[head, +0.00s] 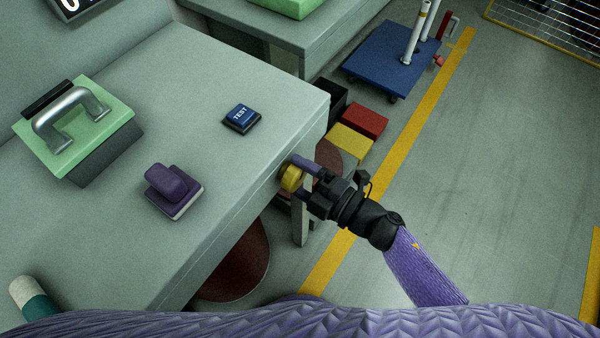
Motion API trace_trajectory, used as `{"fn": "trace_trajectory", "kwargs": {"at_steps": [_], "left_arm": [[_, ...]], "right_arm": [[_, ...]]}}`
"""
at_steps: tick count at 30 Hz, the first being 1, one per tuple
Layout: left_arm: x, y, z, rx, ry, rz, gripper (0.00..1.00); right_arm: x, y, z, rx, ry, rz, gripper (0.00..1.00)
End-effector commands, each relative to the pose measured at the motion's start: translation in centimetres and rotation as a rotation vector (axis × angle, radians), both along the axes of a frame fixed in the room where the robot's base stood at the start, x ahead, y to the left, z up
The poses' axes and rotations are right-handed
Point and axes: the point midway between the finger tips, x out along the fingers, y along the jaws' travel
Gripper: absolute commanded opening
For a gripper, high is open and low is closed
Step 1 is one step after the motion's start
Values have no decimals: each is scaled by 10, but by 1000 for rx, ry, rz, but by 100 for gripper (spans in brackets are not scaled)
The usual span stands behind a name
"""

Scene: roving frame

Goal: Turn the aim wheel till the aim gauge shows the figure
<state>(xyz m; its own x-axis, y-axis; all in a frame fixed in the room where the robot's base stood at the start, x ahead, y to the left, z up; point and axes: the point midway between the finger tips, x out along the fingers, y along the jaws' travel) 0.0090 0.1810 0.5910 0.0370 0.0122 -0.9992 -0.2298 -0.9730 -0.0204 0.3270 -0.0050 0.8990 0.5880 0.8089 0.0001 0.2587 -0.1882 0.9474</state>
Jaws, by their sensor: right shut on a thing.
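A yellow round wheel (290,179) sits on the edge face of the grey bench (225,205), near its right corner. My right gripper (301,181) is shut on this wheel, one finger above and one below it. Its arm comes in from the lower right. A dark display with white figures (72,5) is cut off at the top left. Only part of its figures shows, and I cannot tell whether it is the aim gauge. My left gripper is out of view.
A blue TEST button (241,117), a purple stamp-like block (173,191) and a green-lidded box with a handle (118,115) stand on the bench. Red (364,120) and yellow (350,143) boxes and a blue trolley (388,60) are beyond. Floor at right is clear.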

Motion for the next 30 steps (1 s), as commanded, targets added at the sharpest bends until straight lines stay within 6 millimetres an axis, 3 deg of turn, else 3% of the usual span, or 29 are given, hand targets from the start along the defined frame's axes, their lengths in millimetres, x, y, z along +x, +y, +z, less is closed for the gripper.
{"fn": "trace_trajectory", "kwargs": {"at_steps": [4,5,7,16,24,30], "left_arm": [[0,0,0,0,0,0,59],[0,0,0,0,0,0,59],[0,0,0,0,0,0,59],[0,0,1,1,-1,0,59],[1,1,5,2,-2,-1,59],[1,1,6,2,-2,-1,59]], "right_arm": [[0,0,-1,-2,3,0,22],[0,0,-1,-2,3,0,85],[0,0,-1,-1,3,0,100],[-5,-7,-1,0,5,0,100],[-44,-60,-1,-3,6,-1,100],[-58,-80,-1,-2,3,0,100]]}}
